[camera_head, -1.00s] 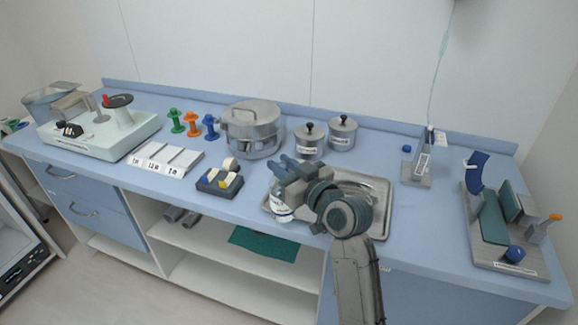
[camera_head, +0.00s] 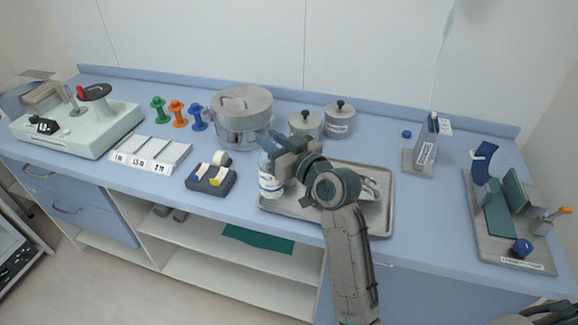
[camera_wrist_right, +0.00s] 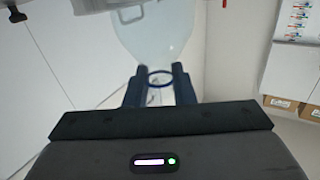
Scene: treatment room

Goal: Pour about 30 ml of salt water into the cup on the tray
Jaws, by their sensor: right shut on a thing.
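My right gripper (camera_head: 272,146) is shut on a clear bottle with a white and blue label (camera_head: 270,184). The bottle looks upright, in front of the tray's left end in the head view; I cannot tell its height above the tray. In the right wrist view the fingers (camera_wrist_right: 160,82) close around the pale, see-through bottle (camera_wrist_right: 155,38). The metal tray (camera_head: 340,223) lies on the counter, partly covered by my right arm. Shiny metal items (camera_head: 371,188) show at its right. I cannot make out the cup; the arm may hide it. My left gripper is not in view.
A large steel pot (camera_head: 242,118) and two lidded canisters (camera_head: 338,120) stand behind the tray. A dark tape holder (camera_head: 211,180) is to its left. A labelled stand (camera_head: 421,152) and a grey board with a blue curved part (camera_head: 500,240) are to the right.

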